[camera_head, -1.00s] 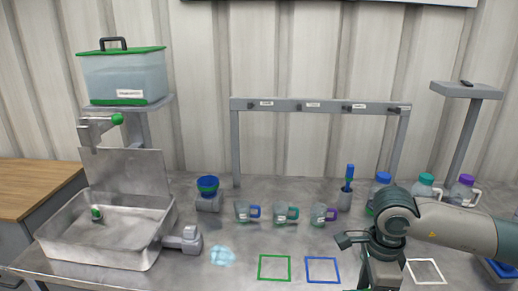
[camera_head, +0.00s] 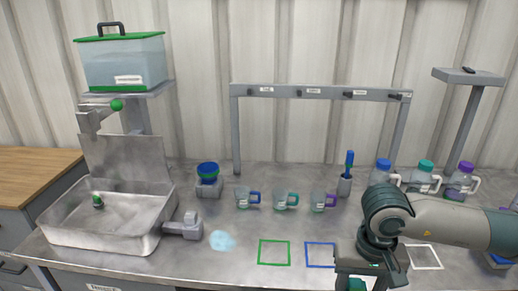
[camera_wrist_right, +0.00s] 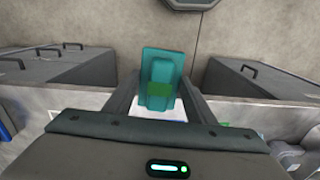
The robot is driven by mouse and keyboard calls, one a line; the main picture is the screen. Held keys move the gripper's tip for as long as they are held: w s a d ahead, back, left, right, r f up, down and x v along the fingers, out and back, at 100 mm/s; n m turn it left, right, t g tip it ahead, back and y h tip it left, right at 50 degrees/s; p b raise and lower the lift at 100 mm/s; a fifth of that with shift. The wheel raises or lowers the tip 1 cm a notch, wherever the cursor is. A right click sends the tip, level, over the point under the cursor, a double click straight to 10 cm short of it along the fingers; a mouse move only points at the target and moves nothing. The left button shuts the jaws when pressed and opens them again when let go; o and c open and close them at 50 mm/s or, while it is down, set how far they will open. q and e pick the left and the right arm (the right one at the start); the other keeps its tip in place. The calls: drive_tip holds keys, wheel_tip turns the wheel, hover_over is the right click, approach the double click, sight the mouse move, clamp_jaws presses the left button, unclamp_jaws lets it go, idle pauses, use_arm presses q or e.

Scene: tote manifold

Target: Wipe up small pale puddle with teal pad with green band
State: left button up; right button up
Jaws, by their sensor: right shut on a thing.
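The small pale puddle (camera_head: 222,241) is a light blue patch on the grey metal bench, just right of the sink and left of the green square outline. The teal pad with a green band (camera_wrist_right: 160,68) shows in the right wrist view, between the fingers of my right gripper (camera_wrist_right: 160,100), which is shut on it. In the head view my right gripper is cut off at the bottom edge, over the blue square outline's right side, well right of the puddle. The pad does not show in the head view. My left gripper is not in view.
A metal sink (camera_head: 105,225) with a side fitting (camera_head: 185,227) stands left of the puddle. Three cups (camera_head: 285,200) stand behind the outlines. Several capped bottles (camera_head: 425,175) stand at the right behind my arm. The bench between puddle and green outline (camera_head: 274,252) is clear.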

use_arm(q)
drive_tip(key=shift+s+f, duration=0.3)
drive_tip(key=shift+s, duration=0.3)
use_arm(e)
drive_tip(key=shift+s+a+n, duration=0.1)
drive_tip(key=shift+s+n, duration=0.05)
drive_tip(key=shift+n, duration=0.65)
